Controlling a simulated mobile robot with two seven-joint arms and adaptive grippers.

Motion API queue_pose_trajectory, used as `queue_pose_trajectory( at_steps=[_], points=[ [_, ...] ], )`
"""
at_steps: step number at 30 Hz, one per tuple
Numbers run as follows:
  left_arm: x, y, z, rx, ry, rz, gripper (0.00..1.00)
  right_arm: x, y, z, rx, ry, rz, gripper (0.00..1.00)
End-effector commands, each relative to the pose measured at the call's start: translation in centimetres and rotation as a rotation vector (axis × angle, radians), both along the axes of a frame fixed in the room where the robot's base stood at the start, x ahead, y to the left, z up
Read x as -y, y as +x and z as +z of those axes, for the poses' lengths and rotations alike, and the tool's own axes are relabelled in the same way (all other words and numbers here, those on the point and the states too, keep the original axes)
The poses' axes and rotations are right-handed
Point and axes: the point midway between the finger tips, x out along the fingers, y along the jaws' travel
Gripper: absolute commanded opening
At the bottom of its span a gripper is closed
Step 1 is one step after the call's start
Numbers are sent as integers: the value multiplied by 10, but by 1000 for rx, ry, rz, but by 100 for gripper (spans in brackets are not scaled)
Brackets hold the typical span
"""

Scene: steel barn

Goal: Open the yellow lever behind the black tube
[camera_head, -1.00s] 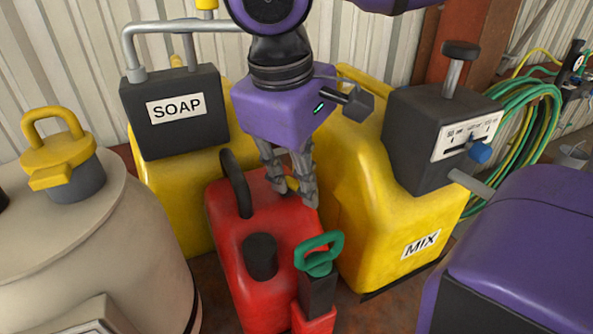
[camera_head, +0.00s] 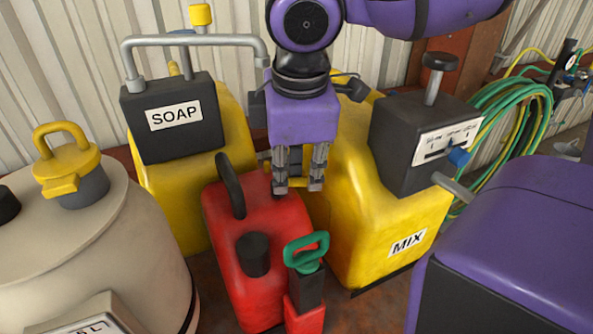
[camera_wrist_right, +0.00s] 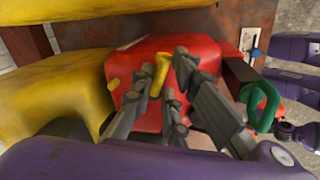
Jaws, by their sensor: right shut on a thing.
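A red canister (camera_head: 270,222) stands in the middle, with a curved black tube (camera_head: 230,185) and a short black cylinder (camera_head: 253,254) on top. My right gripper (camera_head: 298,186) points down at the canister's back right, behind the black cylinder and right of the curved tube. In the wrist view (camera_wrist_right: 160,68) its fingers are shut on the yellow lever (camera_wrist_right: 157,75), which stands out between them over the red top. In the head view the fingers mostly hide the lever. My left gripper is out of view.
A yellow SOAP container (camera_head: 178,195) stands behind left, with a grey pipe (camera_head: 195,40) above it. A yellow MIX container (camera_head: 385,220) is close on the right. A beige tank (camera_head: 80,240) is at left. A green handle (camera_head: 306,252) stands at the canister's front.

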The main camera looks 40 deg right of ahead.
Motion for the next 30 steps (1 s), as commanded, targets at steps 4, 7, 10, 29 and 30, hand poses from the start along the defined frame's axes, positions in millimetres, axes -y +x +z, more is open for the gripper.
queue_pose_trajectory(
  at_steps=[4,7,10,29,30],
  points=[
    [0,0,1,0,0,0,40,4,6,4,14,-3,84,0],
    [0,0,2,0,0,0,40,4,8,4,14,-4,136,0],
    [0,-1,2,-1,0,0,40,5,9,4,14,-4,182,0],
    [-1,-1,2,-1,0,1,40,6,14,4,16,-4,316,0],
    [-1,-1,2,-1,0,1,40,6,14,4,16,-4,318,0]
  ],
)
